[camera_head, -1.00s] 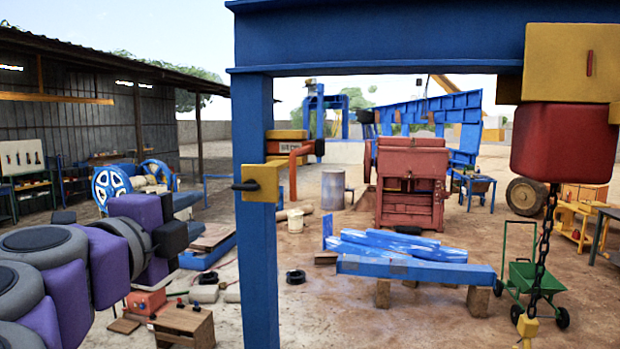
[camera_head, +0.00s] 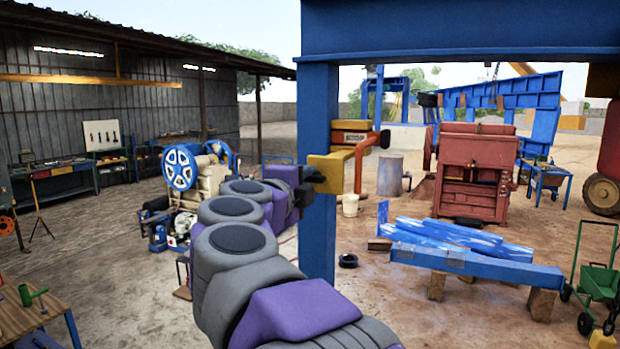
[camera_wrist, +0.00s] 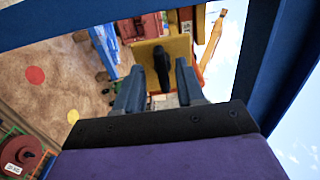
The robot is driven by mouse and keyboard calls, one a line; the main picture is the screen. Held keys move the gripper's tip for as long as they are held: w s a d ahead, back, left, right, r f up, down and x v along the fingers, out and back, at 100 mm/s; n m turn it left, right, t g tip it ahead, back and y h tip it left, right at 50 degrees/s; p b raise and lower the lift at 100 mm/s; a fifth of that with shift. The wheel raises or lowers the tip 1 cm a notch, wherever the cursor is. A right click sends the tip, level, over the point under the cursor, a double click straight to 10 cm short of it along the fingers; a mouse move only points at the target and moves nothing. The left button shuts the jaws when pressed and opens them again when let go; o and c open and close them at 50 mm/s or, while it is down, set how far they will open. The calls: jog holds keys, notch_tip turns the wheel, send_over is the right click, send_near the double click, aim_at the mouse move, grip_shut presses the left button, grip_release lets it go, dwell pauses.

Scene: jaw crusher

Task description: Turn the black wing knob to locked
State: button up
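The black wing knob (camera_wrist: 161,58) sits on a yellow box (camera_head: 340,172) fixed to the blue post (camera_head: 318,225). In the wrist view the yellow box's face (camera_wrist: 180,47) is behind the knob. My gripper (camera_wrist: 159,72) is open, with one finger on each side of the knob and small gaps showing. In the head view my gripper (camera_head: 303,188) is just left of the yellow box at about its height, and it partly hides the knob. I cannot tell the locked mark or the knob's exact angle from here.
A blue beam (camera_head: 460,30) spans above, joined to the post. An orange pipe (camera_head: 366,150) is behind the post.

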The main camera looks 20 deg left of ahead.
jog(key=shift+w, duration=0.6)
jog(key=shift+c, duration=0.4)
jog(key=shift+f, duration=0.1)
grip_shut()
